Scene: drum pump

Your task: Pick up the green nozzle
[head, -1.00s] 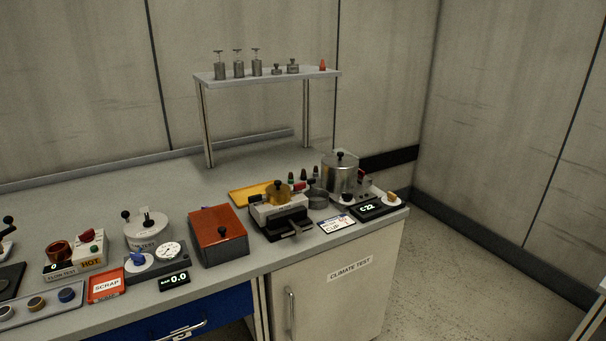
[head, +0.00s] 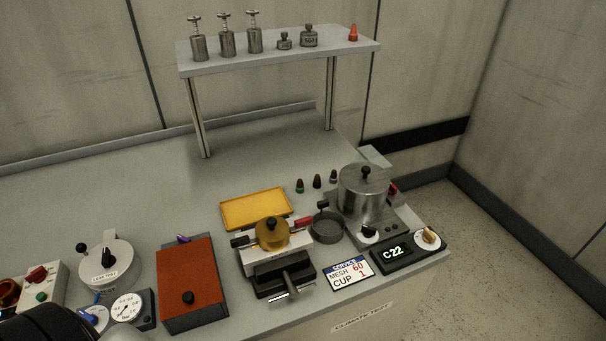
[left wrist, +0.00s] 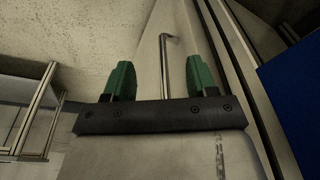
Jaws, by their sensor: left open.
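In the head view only a dark part of my arm shows at the lower left corner. My right gripper is in neither view.
Close by the nozzles are the metal pot (head: 364,199), a dark mesh cup (head: 328,226), a yellow tray (head: 227,217) and a clamp device with a brass cap (head: 271,233). A raised shelf (head: 270,58) stands behind. The bench beneath it is clear.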

